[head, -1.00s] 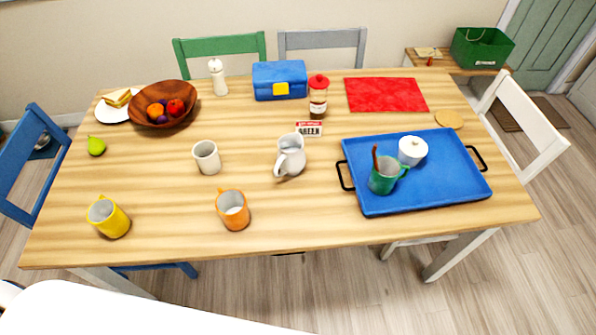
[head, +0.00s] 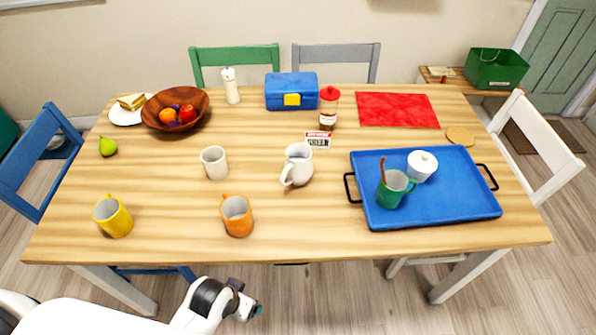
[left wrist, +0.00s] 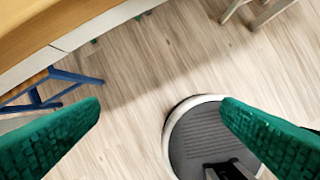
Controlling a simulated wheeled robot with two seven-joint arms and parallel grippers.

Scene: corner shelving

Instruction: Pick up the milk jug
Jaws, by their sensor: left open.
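The white milk jug (head: 297,165) stands upright near the middle of the wooden table (head: 330,240), its handle toward the front left. My left gripper (head: 254,309) is low in front of the table's near edge, well short of the jug and below the tabletop. In the left wrist view its two green fingers (left wrist: 160,125) are wide apart with only floor and part of my base between them. The jug is not in the left wrist view. My right gripper is not in view.
An orange mug (head: 237,216) and a white cup (head: 214,163) stand left of the jug. A blue tray (head: 450,207) with a green mug and a white lidded pot lies to the right. A small sign (head: 318,140) and a red-lidded jar (head: 329,108) are behind the jug.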

